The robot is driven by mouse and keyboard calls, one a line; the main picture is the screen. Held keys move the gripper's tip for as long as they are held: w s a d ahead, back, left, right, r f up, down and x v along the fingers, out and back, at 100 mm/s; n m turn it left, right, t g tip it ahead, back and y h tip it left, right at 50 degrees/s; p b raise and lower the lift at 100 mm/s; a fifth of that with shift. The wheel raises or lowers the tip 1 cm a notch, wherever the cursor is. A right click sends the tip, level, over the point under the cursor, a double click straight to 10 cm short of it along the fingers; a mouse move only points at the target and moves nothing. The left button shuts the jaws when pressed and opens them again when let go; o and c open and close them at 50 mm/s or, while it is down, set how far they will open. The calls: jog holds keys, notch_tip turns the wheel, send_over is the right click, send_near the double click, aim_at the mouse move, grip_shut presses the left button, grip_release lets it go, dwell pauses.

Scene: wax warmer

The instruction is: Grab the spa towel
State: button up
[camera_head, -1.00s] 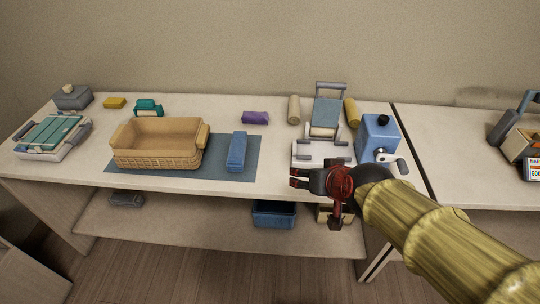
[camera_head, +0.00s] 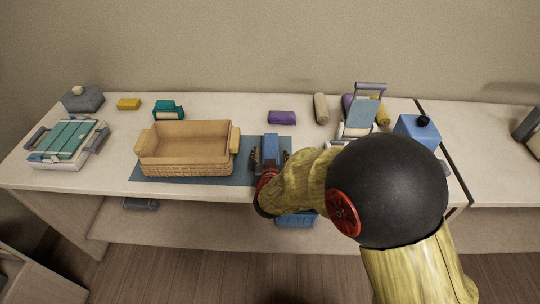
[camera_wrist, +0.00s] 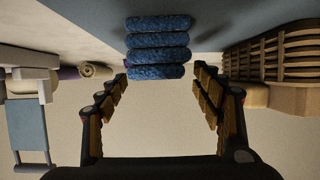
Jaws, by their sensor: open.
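The spa towel appears to be the blue, ribbed, folded towel (camera_head: 270,146) on the blue-grey mat (camera_head: 150,173), right of the wicker basket (camera_head: 185,168). In the wrist view, the towel (camera_wrist: 160,42) shows end-on as several stacked blue layers, upper middle. My gripper (camera_head: 269,158) is at the towel's near end, with one finger on each side. In the wrist view my gripper (camera_wrist: 161,72) is open, its fingers apart on both sides of the towel's line with visible gaps. Nothing is held. My wrist hides the towel's near end in the head view.
The wicker basket stands close to the left of my gripper. A purple roll (camera_head: 282,117) and a beige roll (camera_head: 321,108) lie behind. A blue box with a black knob (camera_head: 418,130) stands right, partly behind my arm. A teal-topped case (camera_head: 68,140) is far left.

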aim_at(270, 151)
jog(key=x, duration=0.2)
jog(key=b+x, duration=0.1)
jog(key=shift+w+f+b, duration=0.2)
jog(key=shift+f+b, duration=0.1)
jog(key=shift+f, duration=0.25)
jog(key=shift+w+f, duration=0.1)
jog(key=shift+w, duration=0.4)
jog(key=shift+c, duration=0.4)
jog(key=c, duration=1.1)
jog(key=shift+c, duration=0.7)
